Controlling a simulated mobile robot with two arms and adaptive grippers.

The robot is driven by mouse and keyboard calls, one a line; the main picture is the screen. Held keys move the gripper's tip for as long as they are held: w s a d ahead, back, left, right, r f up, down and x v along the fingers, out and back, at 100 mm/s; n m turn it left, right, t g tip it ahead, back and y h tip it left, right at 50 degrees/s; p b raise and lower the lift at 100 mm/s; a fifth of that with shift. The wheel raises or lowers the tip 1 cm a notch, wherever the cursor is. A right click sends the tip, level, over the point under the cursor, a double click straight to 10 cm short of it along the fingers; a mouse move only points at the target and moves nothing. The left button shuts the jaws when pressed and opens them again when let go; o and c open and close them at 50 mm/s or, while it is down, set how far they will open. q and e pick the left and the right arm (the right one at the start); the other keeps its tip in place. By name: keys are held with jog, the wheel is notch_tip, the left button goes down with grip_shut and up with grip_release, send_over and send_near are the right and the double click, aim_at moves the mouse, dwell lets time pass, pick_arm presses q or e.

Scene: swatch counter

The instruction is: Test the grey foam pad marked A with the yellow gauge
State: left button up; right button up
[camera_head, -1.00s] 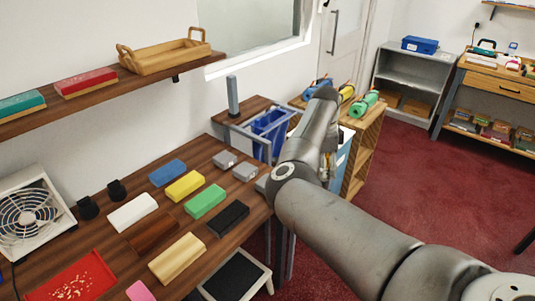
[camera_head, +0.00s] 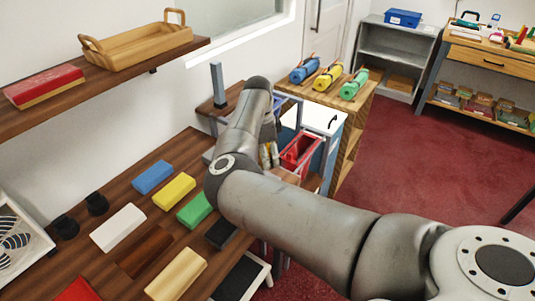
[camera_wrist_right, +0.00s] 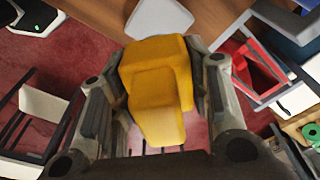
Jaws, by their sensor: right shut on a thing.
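My right gripper (camera_wrist_right: 157,92) is shut on a chunky yellow thing with a stepped shape, which I take for the yellow gauge (camera_wrist_right: 155,62). It fills the space between the two fingers in the right wrist view. In the head view my right arm covers most of the gripper and the far right end of the counter. The grey foam pads are almost wholly behind that arm, and no letter A can be read. A pale grey shape (camera_wrist_right: 158,18) shows at the wooden edge in the wrist view; I cannot tell what it is. My left gripper is not in view.
The dark wood counter (camera_head: 135,203) holds several coloured blocks: blue (camera_head: 153,177), yellow (camera_head: 174,191), green (camera_head: 195,209), white (camera_head: 118,227) and cream (camera_head: 176,274). A red bin (camera_head: 300,153) stands right of my arm. A shelf (camera_head: 115,75) with a wooden tray (camera_head: 137,46) hangs above.

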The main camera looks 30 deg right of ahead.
notch_tip(320, 180, down, 3)
jog(key=shift+w+r+b, duration=0.1)
jog(key=shift+b, duration=0.4)
notch_tip(320, 180, down, 3)
jog(key=shift+w+a+r+b, duration=0.1)
jog(key=shift+b, duration=0.4)
jog(key=shift+f, duration=0.3)
pick_arm(q)
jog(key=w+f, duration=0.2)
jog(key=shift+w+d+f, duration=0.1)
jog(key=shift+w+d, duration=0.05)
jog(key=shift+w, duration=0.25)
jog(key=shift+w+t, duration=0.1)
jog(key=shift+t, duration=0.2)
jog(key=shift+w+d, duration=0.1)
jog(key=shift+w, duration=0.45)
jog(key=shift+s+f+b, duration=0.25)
jog(key=shift+b, duration=0.15)
pick_arm(e)
jog(key=shift+f, duration=0.55)
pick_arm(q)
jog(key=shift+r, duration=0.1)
